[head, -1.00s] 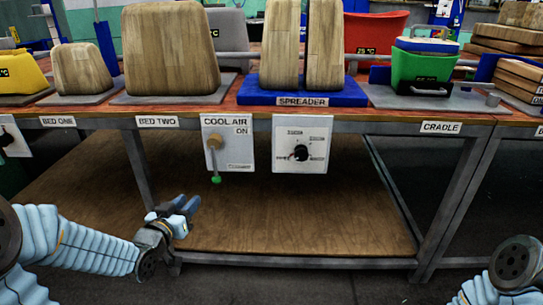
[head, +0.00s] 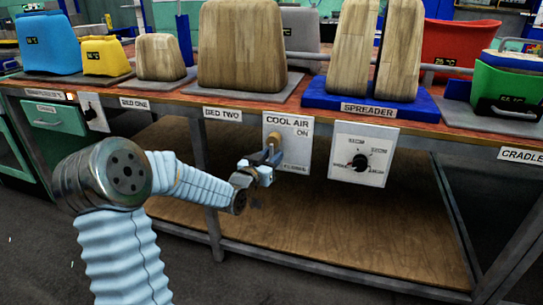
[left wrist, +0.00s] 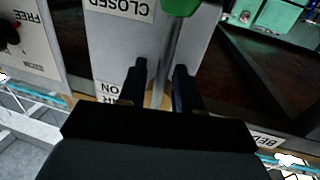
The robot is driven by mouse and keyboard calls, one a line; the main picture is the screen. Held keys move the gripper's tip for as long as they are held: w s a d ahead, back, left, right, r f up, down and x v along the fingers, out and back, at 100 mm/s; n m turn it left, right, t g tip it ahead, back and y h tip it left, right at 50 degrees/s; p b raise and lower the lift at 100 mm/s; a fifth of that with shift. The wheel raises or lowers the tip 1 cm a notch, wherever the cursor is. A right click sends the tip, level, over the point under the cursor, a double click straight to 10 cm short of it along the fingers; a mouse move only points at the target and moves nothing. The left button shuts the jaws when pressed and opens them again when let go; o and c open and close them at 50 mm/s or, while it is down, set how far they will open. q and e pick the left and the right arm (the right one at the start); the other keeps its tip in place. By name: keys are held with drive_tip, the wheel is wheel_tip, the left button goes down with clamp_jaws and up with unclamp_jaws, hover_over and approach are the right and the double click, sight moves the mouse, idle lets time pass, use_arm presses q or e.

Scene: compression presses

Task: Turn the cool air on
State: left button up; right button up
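The cool air panel (head: 299,133) is a white plate under the table edge, marked ON at the top. A brass hub (head: 274,141) sits on it. In the left wrist view, turned upside down, a grey lever stem (left wrist: 171,38) ends in a green knob (left wrist: 180,6) beside the word CLOSED, so the lever points down, away from ON. My left gripper (head: 265,160) is at the panel and hides the knob in the head view. In the left wrist view its fingers (left wrist: 160,68) are open, with the stem between them. Contact cannot be told. My right gripper is out of view.
The spreader dial panel (head: 362,152) hangs just right of the cool air panel. The table edge (head: 235,102) runs above, with wooden blocks and the blue spreader base (head: 330,101) on top. A table leg (head: 205,180) stands left of my gripper; a wooden shelf (head: 330,235) lies below.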

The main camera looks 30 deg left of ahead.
use_arm(q)
drive_tip(key=shift+w, duration=0.2)
drive_tip(key=shift+c, duration=0.4)
clamp_jaws()
